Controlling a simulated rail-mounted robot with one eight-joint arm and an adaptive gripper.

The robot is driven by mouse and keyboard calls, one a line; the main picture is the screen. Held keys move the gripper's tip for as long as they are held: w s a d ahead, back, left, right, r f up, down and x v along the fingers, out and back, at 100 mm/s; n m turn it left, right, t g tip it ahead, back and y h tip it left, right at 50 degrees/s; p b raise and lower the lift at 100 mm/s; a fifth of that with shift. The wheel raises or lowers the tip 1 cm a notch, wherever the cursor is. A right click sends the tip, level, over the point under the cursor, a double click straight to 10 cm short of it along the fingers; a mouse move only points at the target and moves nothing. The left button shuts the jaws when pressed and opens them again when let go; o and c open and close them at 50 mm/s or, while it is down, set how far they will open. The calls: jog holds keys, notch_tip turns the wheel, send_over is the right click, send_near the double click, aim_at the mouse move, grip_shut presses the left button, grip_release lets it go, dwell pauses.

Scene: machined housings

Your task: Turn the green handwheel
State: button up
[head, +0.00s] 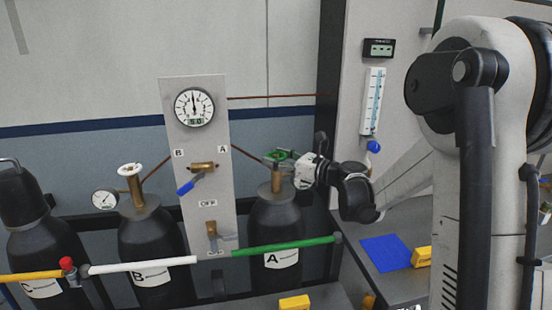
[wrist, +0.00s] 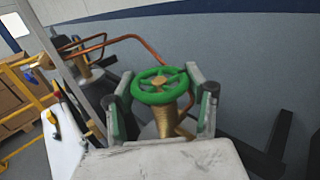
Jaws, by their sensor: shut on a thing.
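The green handwheel (wrist: 159,85) sits on a brass valve stem (wrist: 163,118) between the two fingers of my gripper (wrist: 160,100) in the wrist view. My gripper is shut on the wheel, one finger at its left and one at its right. In the head view the green handwheel (head: 281,155) tops the dark cylinder marked A (head: 277,235). My gripper (head: 292,160) reaches it from the right and partly covers it.
A panel with a round gauge (head: 194,107) and a blue-handled lever (head: 187,187) stands left of the wheel. Cylinder B (head: 150,240) has a white handwheel (head: 130,169). A green bar (head: 283,246) crosses in front of cylinder A. A flowmeter (head: 373,100) hangs at the right.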

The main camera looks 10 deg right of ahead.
jog(key=shift+m+t+h, duration=0.4)
jog(key=m+t+h+b, duration=0.1)
jog(key=m+h, duration=0.1)
jog(key=m+t+h+b, duration=0.1)
jog(key=t+h, duration=0.1)
jog(key=h, duration=0.1)
jog(key=shift+s+a+f+m, duration=0.1)
jog(key=shift+a+m, duration=0.05)
jog(key=shift+m, duration=0.25)
jog(key=m+h+b, duration=0.1)
jog(key=m+h, duration=0.1)
jog(key=h, duration=0.1)
jog(key=m+t+h+b, duration=0.1)
jog(key=m+h, duration=0.1)
jog(key=h, duration=0.2)
jog(key=m+h, duration=0.2)
jog(key=h, duration=0.1)
jog(key=m+g+h+b, duration=0.1)
jog(key=m+h, duration=0.2)
jog(key=h, duration=0.1)
jog(key=shift+g, duration=0.3)
jog(key=shift+d+m+g+h+b, duration=0.2)
jog(key=shift+m+g+h+b, duration=0.55)
jog(key=shift+m+g+h, duration=1.25)
jog(key=shift+h, duration=0.6)
jog(key=o, duration=1.2)
